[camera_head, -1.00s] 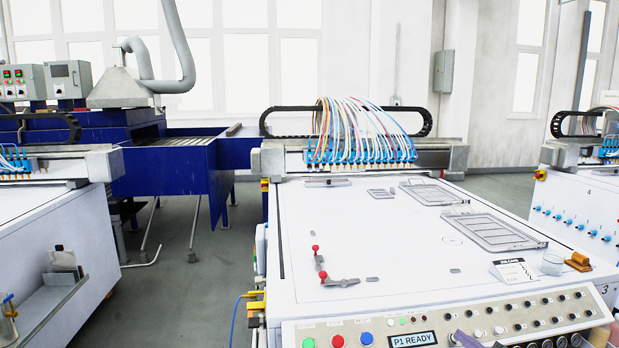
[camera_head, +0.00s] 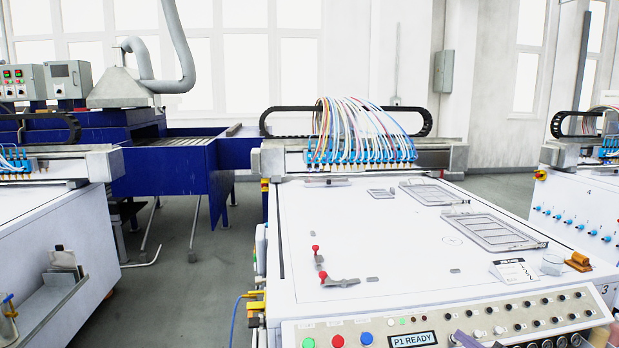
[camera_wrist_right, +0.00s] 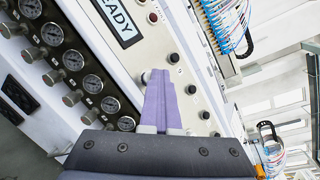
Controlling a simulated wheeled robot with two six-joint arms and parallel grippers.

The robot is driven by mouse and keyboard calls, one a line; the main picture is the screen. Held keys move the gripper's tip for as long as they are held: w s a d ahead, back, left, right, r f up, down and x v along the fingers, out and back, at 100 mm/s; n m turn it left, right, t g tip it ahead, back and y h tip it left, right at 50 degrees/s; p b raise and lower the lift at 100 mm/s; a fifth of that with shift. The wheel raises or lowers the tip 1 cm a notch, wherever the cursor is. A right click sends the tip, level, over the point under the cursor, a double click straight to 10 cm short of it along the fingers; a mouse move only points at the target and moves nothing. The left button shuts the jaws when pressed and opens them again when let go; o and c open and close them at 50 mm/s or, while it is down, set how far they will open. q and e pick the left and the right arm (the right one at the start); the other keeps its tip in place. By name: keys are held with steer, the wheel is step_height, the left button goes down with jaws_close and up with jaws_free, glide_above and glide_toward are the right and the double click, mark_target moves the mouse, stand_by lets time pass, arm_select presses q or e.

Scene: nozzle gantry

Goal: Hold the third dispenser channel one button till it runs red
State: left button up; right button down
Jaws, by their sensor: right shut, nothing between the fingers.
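The control panel (camera_head: 440,322) runs along the front of the white dispenser table, which has a "3" at its right corner. It has rows of small buttons and a display (camera_head: 398,340) reading "P1 READY". My right gripper (camera_head: 462,338) is at the panel's lower edge, partly cut off. In the right wrist view its purple fingers (camera_wrist_right: 159,80) are shut and empty, with tips at the panel beside a pale round knob (camera_wrist_right: 146,76). A dark button (camera_wrist_right: 174,58) is just past the tips. I cannot tell whether the tips touch anything. My left gripper is out of view.
A nozzle gantry (camera_head: 362,152) with coloured tubes spans the table's back. On the tabletop are a card (camera_head: 513,270), a clear cup (camera_head: 552,264), an orange-brown block (camera_head: 578,262) and metal frames (camera_head: 495,232). Several gauges (camera_wrist_right: 74,60) line the front below the buttons.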

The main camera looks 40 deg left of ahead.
steer(key=shift+s+d+r+p, duration=0.2)
steer(key=shift+r+p, duration=0.2)
steer(key=shift+s+d+r+p, duration=0.15)
steer(key=shift+d+r+p, duration=0.05)
steer(key=shift+r+p, duration=0.2)
steer(key=r+p, duration=0.1)
steer(key=s+d+r+p, duration=0.1)
steer(key=d+r+p, duration=0.1)
steer(key=r+p, duration=0.1)
steer(key=shift+s+d, duration=0.15)
steer(key=shift+s, duration=0.2)
stand_by(0.5)
